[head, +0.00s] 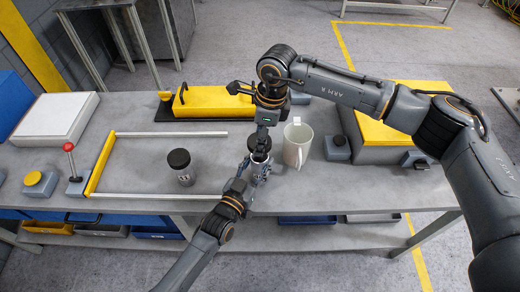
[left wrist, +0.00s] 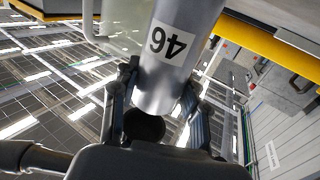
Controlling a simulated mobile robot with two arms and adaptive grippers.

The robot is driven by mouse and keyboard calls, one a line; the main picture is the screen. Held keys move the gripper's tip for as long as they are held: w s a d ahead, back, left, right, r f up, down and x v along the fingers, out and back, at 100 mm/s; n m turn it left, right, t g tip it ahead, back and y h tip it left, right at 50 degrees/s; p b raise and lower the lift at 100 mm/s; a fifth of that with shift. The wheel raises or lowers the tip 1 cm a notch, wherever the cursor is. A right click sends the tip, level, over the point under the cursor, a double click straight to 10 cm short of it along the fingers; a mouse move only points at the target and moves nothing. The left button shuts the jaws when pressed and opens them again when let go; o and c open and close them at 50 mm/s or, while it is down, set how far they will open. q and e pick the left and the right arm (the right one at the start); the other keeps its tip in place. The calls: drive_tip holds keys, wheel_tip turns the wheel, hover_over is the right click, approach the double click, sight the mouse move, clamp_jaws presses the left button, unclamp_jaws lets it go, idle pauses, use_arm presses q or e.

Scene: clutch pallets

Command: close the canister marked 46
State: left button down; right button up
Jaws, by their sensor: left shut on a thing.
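The canister marked 46 (left wrist: 165,50) is a grey metal cylinder with a white label, upside down in the left wrist view. In the head view its body is mostly hidden by my grippers. My left gripper (head: 257,172) is shut on it from the front; its fingers also show in the left wrist view (left wrist: 155,105). A black round lid (head: 259,144) shows at the canister's top. My right gripper (head: 263,138) is directly above, at the lid. Whether its fingers hold the lid, and whether the lid is seated, I cannot tell.
Another canister (head: 183,172) with a black lid stands to the left. A white jug (head: 297,146) stands close on the right. A yellow-topped block (head: 215,102) lies behind, and a yellow-ended frame (head: 101,166) lies left.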

sight(260, 168)
drive_tip(key=shift+f, duration=1.55)
drive_tip(key=shift+f, duration=0.85)
drive_tip(key=shift+f, duration=0.6)
